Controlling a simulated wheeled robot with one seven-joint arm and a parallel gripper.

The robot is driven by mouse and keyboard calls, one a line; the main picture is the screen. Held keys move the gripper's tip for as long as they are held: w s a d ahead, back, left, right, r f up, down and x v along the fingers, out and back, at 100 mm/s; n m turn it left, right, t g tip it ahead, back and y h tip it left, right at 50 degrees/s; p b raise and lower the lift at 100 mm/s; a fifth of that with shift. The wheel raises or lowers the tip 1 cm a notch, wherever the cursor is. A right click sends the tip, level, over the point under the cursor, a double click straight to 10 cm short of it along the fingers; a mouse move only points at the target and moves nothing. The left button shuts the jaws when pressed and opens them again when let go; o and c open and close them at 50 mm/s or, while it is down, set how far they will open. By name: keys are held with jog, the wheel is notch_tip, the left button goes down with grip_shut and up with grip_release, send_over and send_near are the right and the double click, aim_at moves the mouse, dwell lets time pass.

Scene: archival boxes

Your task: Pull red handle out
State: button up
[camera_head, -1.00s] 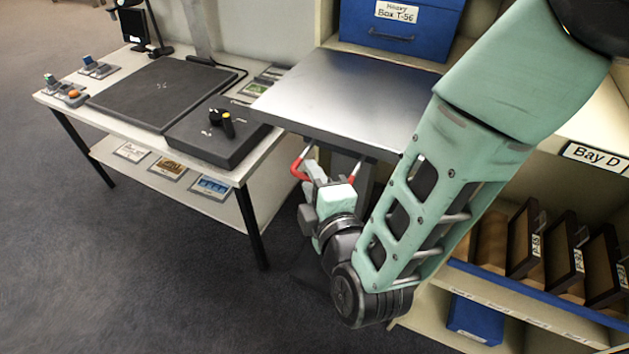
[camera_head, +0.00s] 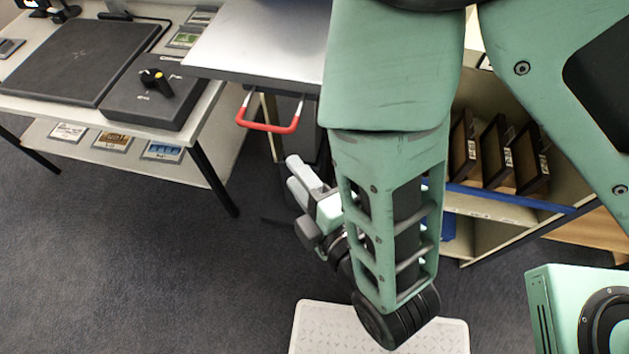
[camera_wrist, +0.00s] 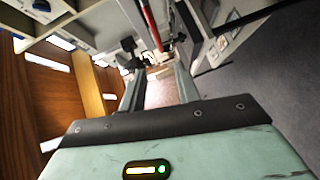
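The red handle (camera_head: 267,127) is a U-shaped bar on pale posts. It projects from beneath the front edge of the metal-topped platform (camera_head: 255,50). In the wrist view, a red bar (camera_wrist: 151,25) shows near the top centre, beyond the fingers. My gripper (camera_head: 293,174) is below and to the right of the handle in the head view, apart from it. In the wrist view, the two fingers of my gripper (camera_wrist: 159,70) stand apart with nothing between them.
A white workbench (camera_head: 205,110) with a black pad (camera_head: 75,60) and a black control box with a knob (camera_head: 150,100) stands at left. Shelving with dark upright boxes (camera_head: 495,150) stands at right. Dark carpet (camera_head: 120,250) lies open at lower left.

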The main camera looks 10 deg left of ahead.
jog(key=shift+p+v, duration=1.45)
jog(key=shift+v, duration=0.5)
jog(key=w+r+m+g+h+p, duration=0.35)
jog(key=w+r+m+g, duration=0.35)
jog(key=m, duration=0.4)
jog(key=s+d+r+m+g+h+p, duration=0.1)
jog(key=s+d+r+m+g+h, duration=0.1)
jog(key=d+r, duration=0.4)
jog(key=s+d+r+m+g+h+p, duration=0.1)
jog(key=s+d+r+m+g+h, duration=0.2)
jog(key=d+r, duration=0.4)
jog(key=d+m+h, duration=0.1)
jog(key=d, duration=0.3)
jog(key=shift+s+d+h, duration=0.35)
